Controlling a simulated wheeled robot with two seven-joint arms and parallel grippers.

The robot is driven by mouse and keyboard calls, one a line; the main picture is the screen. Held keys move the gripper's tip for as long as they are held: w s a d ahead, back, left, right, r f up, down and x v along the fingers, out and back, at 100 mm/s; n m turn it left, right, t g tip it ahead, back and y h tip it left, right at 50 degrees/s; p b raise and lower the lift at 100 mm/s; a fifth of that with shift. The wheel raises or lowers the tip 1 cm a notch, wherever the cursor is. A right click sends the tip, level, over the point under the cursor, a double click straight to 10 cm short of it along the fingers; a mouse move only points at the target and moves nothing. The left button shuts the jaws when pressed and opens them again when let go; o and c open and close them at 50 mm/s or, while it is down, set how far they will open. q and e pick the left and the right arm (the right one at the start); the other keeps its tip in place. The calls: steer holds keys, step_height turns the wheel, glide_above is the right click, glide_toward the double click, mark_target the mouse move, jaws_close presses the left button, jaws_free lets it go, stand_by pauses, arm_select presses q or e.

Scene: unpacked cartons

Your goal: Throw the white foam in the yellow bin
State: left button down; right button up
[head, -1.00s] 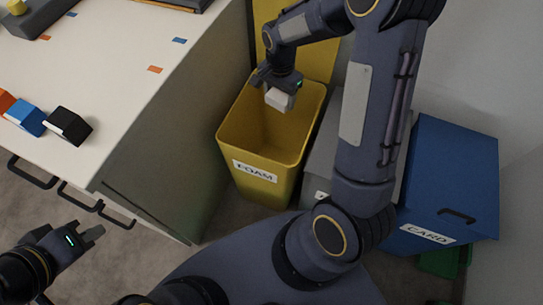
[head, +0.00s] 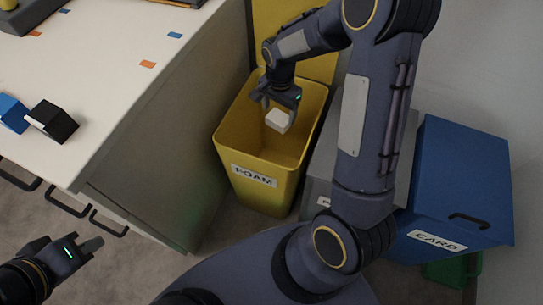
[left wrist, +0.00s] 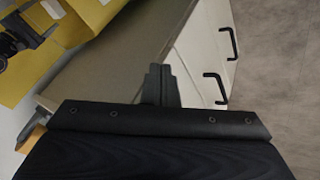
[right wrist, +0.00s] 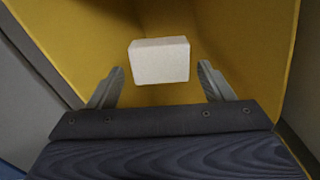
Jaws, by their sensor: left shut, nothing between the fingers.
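The white foam (head: 279,120) is a small white block inside the opening of the yellow bin (head: 222,153), which is labelled FOAM. My right gripper (head: 279,103) is over the bin, pointing down. In the right wrist view its fingers (right wrist: 160,88) are spread wide, and the foam (right wrist: 159,61) is beyond the tips, apart from both fingers, with yellow walls around it. My left gripper (head: 95,245) is low at the left, shut and empty, beside the counter; its closed fingers (left wrist: 160,86) also show in the left wrist view.
A white-topped counter (head: 110,90) with black-handled drawers stands left of the bin. Black (head: 52,121) and blue (head: 12,113) blocks lie on it. A grey bin (head: 322,172) and a blue bin (head: 465,185) labelled CARD stand to the right.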

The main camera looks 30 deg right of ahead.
steer(key=shift+o, duration=1.2)
step_height(320, 180, up, 8)
steer(key=p, duration=0.2)
steer(key=shift+p, duration=0.4)
steer(key=shift+f, duration=0.1)
